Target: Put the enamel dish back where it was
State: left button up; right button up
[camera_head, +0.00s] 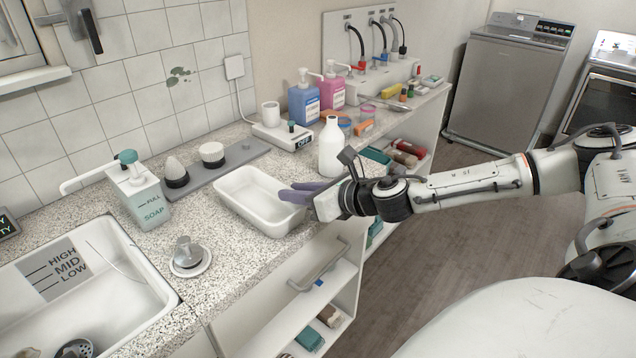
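The white rectangular enamel dish (236,207) stands on the speckled counter, between the sink and the white bottle. It looks empty and level. My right gripper (293,192) reaches in from the right, with its purple-grey fingers at the dish's right end. The fingers overlap the right rim in the camera_head view. I cannot tell whether they are closed on the rim or just over it. The gripper hides part of that end of the dish. My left gripper is not in view.
A soap dispenser (138,190) and sink (85,280) lie left. A grey strip with holders (215,175) runs behind the dish. A white bottle (330,148) stands close behind the gripper. A small scale (280,135) is farther back. Counter in front of the dish is mostly clear.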

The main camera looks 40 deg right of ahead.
jog(key=b+v, duration=0.3)
jog(key=v, duration=0.5)
jog(key=shift+s+r, duration=0.15)
jog(key=shift+s, duration=0.1)
